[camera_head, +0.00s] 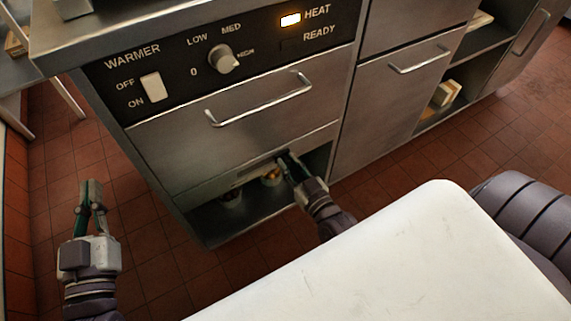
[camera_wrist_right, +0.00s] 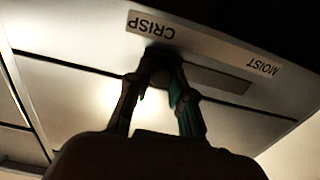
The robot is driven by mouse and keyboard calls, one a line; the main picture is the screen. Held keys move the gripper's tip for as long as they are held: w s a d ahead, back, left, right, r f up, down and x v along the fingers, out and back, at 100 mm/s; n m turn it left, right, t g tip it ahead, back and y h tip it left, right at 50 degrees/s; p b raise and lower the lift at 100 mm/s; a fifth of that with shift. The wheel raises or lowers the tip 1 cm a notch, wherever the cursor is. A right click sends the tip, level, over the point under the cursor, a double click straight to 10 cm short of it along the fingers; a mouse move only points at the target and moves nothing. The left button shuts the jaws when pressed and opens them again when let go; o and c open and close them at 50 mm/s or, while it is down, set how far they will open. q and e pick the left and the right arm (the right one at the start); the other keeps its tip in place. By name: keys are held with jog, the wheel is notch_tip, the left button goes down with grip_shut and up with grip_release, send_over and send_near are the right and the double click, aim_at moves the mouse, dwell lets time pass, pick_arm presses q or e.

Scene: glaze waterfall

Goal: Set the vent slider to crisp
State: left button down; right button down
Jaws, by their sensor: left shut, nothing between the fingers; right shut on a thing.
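The warmer's vent slider sits low on the steel front, under the drawer. In the right wrist view its dark slot (camera_wrist_right: 222,77) runs between the CRISP label (camera_wrist_right: 151,27) and the MOIST label (camera_wrist_right: 262,66). The slider knob (camera_wrist_right: 158,68) is at the CRISP end of the slot. My right gripper (camera_wrist_right: 160,80) is shut on the knob, its fingers hiding part of it. In the head view the right gripper (camera_head: 286,160) covers the knob. My left gripper (camera_head: 92,190) is shut and empty, above the floor left of the warmer.
The warmer panel (camera_head: 130,75) has an on/off switch (camera_head: 153,87), a heat dial (camera_head: 223,59) and a lit HEAT lamp (camera_head: 290,20). A drawer handle (camera_head: 260,103) juts out above the slider. Tiled floor is free at left.

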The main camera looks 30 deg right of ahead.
jog(key=shift+d, duration=0.2)
jog(key=c, duration=1)
grip_release()
jog(key=shift+s, duration=0.15)
jog(key=s, duration=1.1)
jog(key=shift+s+d, duration=0.2)
jog(key=shift+s, duration=0.2)
